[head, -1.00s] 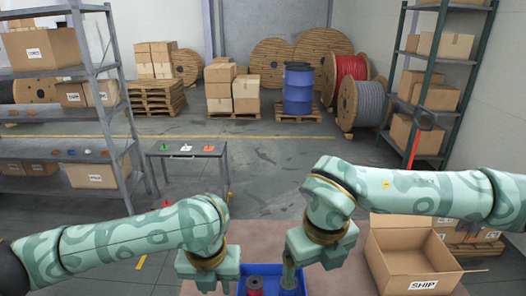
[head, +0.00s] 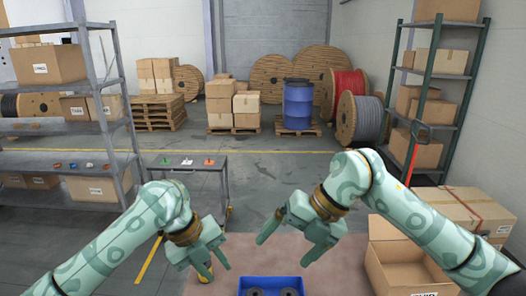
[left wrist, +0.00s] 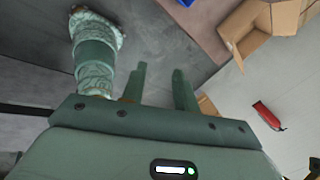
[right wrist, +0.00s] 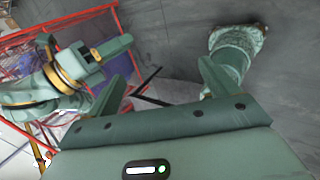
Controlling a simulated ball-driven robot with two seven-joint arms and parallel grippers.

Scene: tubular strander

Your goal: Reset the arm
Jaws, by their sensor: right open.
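My left gripper (head: 217,272) is open and empty, held over the left part of the brown table top (head: 245,255). In the left wrist view its two fingers (left wrist: 160,88) stand apart with nothing between them. My right gripper (head: 282,252) is open and empty, its fingers pointing down and left above the table, behind the blue bin. In the right wrist view its fingers (right wrist: 163,88) are wide apart. Both arms are bent and the grippers are apart from each other.
A blue bin (head: 270,281) with dark round items lies at the table's front, cut off by the picture edge. An open cardboard box (head: 408,278) stands to the right, below my right arm. Shelves (head: 108,110) stand left, a small side table (head: 190,162) beyond my left arm.

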